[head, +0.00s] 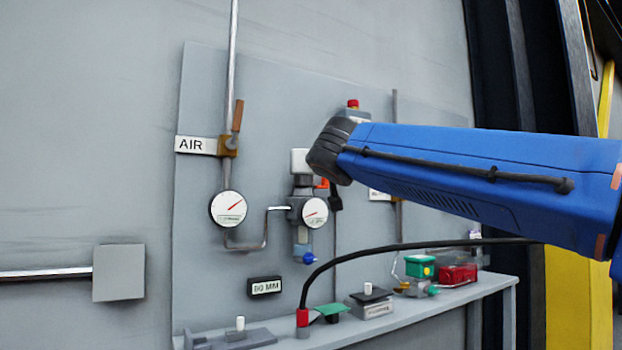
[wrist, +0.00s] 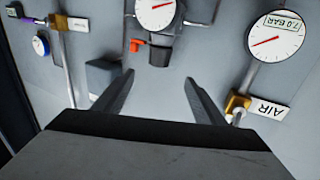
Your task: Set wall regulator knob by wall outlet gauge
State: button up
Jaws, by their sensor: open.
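The wall regulator's dark knob (wrist: 159,53) shows in the wrist view, which is upside down to the wall. The round white outlet gauge (wrist: 155,12) is beyond it, partly cut off; it also shows in the head view (head: 315,212) on the regulator's front. Its red needle shows, but the reading is too small to tell. My gripper (wrist: 160,77) is open and empty, its two dark fingers spread to either side of the knob's line. The knob appears just past the fingertips, with no contact visible. In the head view my arm's dark wrist is above and right of the regulator.
A second gauge (head: 228,209), marked 7.0 BAR in the wrist view, sits left of the regulator below the AIR sign (head: 195,145). An orange-red part (wrist: 137,45) is beside the knob. A shelf (head: 420,310) with several fittings and a black hose runs below.

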aim_at(303, 178)
jog(key=x, duration=1.6)
jog(key=shift+w+f, duration=0.1)
jog(key=c, duration=1.1)
